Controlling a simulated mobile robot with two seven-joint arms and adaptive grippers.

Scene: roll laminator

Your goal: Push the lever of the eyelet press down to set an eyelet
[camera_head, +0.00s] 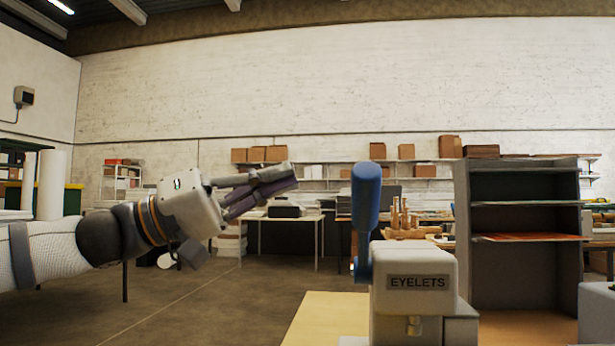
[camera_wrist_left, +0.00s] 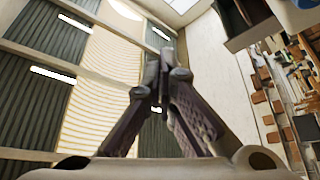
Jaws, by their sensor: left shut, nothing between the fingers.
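The eyelet press (camera_head: 415,285) is a light grey block labelled EYELETS, at the lower right of centre in the head view. Its lever (camera_head: 364,215) has a thick blue handle and stands upright at the press's left side. My left gripper (camera_head: 288,174) comes in from the left, to the left of the lever and a little above the middle of its handle, apart from it in the picture. Its fingers are shut with nothing between them; the fingertips also meet in the left wrist view (camera_wrist_left: 160,62). My right gripper is not in view. No eyelet can be made out.
The press stands on a light wooden table (camera_head: 325,318). A grey open shelf unit (camera_head: 520,235) stands to its right. Behind are a white-topped table (camera_head: 290,216) and wall shelves with cardboard boxes (camera_head: 377,150). Open floor lies to the left of the press table.

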